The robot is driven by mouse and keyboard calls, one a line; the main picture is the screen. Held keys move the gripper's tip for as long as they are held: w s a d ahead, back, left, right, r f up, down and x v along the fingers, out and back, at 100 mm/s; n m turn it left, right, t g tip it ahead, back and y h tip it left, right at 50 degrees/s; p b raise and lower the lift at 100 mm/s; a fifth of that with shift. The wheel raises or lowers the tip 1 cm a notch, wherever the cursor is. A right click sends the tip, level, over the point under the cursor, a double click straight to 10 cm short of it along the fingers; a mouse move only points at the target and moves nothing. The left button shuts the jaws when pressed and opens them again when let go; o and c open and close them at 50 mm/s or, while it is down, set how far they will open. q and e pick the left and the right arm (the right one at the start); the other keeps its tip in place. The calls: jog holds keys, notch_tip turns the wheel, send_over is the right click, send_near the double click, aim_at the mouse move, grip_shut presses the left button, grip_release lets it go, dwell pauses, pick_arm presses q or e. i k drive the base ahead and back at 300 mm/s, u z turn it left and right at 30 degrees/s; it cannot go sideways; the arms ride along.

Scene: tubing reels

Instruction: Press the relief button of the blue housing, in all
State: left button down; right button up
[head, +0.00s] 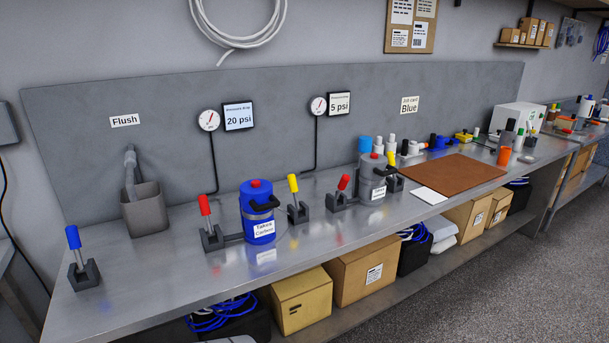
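The blue housing (257,203) stands upright on the steel bench at the centre of the head view. It has a red button (255,184) on top, a dark clamp with a handle around its upper part, and a white label that seems to read "Takes Carbon". A red-handled lever (204,207) stands at its left and a yellow-handled lever (293,185) at its right. A gauge (208,120) above has a sign reading 20 psi (238,116). Neither of my grippers is in view.
A grey housing (371,170) with a red top stands farther right among levers, under a 5 psi sign (339,104). A flush basin (145,208) and blue-handled lever (74,238) are at left. A brown mat (455,173) lies at right. The bench's front edge (250,275) is clear.

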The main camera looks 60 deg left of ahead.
aim_at(255, 184)
jog(key=u, duration=0.25)
jog(key=i, duration=1.15)
jog(key=u, duration=1.5)
jog(key=i, duration=0.7)
jog(key=u, duration=0.75)
